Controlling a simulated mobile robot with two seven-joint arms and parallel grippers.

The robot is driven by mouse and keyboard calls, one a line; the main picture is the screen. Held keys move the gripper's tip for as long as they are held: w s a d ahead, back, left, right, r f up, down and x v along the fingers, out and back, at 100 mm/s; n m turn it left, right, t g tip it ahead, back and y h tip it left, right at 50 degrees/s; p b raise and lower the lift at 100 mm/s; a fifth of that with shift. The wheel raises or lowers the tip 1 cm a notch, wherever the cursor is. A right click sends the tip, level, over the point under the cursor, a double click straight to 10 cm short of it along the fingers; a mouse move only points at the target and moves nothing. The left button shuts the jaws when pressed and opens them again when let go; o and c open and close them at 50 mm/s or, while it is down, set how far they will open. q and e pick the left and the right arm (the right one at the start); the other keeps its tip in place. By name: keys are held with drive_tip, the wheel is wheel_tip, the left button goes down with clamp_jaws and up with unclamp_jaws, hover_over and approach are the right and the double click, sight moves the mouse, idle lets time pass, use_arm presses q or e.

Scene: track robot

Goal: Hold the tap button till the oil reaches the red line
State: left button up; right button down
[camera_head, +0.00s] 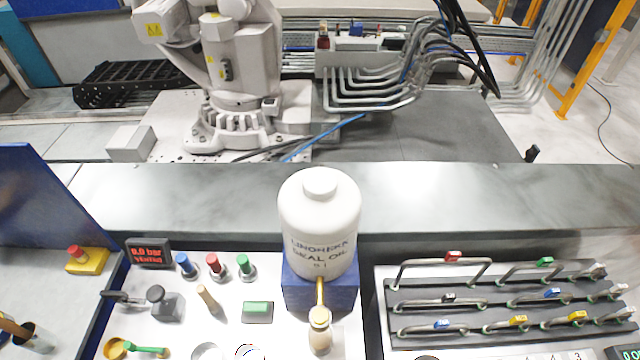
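A white seal oil bottle (319,222) stands upright on a blue block (306,287) at the centre of the bench. A brass tap (320,293) comes down from its front, with a round beige knob-like part (320,318) at its lower end. A flat green button (257,308) lies left of the tap; I cannot tell whether it is the tap button. No oil level or red line can be made out. Neither of my grippers is in view.
Left of the bottle are blue, red and green push buttons (214,266), a pressure display (149,253) and a black lever (158,300). A rack of metal handles (500,300) fills the right.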

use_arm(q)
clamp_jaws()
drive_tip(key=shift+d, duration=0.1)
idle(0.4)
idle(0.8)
